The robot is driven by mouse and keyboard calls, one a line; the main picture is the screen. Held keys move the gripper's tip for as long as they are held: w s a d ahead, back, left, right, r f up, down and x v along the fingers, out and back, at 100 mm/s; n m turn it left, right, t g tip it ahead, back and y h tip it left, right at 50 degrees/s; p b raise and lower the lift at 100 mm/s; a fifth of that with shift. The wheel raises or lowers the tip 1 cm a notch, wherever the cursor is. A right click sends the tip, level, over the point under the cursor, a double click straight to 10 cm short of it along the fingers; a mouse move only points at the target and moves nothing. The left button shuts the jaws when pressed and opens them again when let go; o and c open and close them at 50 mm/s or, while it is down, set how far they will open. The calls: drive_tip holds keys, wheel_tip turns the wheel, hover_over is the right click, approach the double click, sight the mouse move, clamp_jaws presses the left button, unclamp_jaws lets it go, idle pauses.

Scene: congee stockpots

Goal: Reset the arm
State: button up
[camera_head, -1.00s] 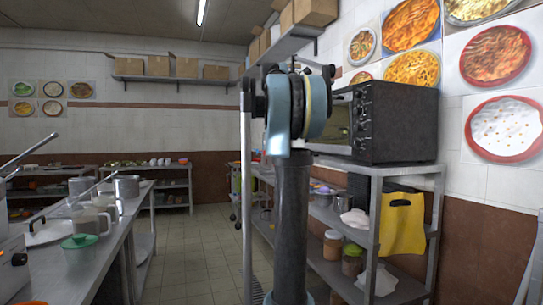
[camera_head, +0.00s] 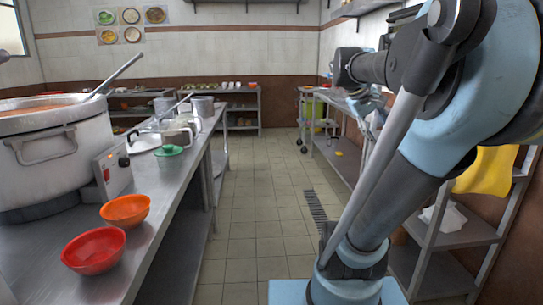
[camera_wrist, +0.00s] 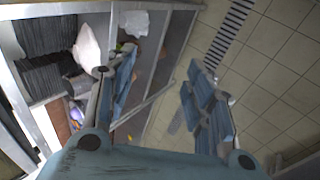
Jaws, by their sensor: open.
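My arm (camera_head: 400,200) fills the right of the head view, bent at the elbow, with its far end pointing away from the camera. My gripper (camera_head: 371,118) is small and partly hidden there, near the right-hand shelf unit. In the wrist view my gripper (camera_wrist: 160,105) shows two blue-grey fingers spread wide apart, with nothing between them. Below them lie the floor and the edge of a metal shelf.
A large stockpot (camera_head: 55,155), an orange bowl (camera_head: 125,210) and a red bowl (camera_head: 93,250) stand on the left counter (camera_head: 165,225). The tiled aisle (camera_head: 255,200) is clear. The right shelf unit (camera_head: 465,228), with a yellow cloth (camera_head: 486,171), is close to my arm.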

drive_tip(key=s+a+f+y, duration=0.2)
drive_tip(key=s+a+f, duration=0.2)
drive_tip(key=f, duration=0.4)
drive_tip(key=s+a+f+m+y, duration=0.1)
drive_tip(key=s+a+f+y, duration=0.1)
drive_tip(key=s+a+f, duration=0.3)
drive_tip(key=s+a+f+y, duration=0.2)
drive_tip(key=s+a+f, duration=0.2)
drive_tip(key=f, duration=0.9)
drive_tip(key=a, duration=0.3)
drive_tip(key=shift+s+m+y, duration=0.3)
drive_tip(key=shift+s+y, duration=0.05)
drive_tip(key=shift+y, duration=0.05)
drive_tip(key=shift+w+f, duration=0.2)
drive_tip(key=shift+w, duration=0.3)
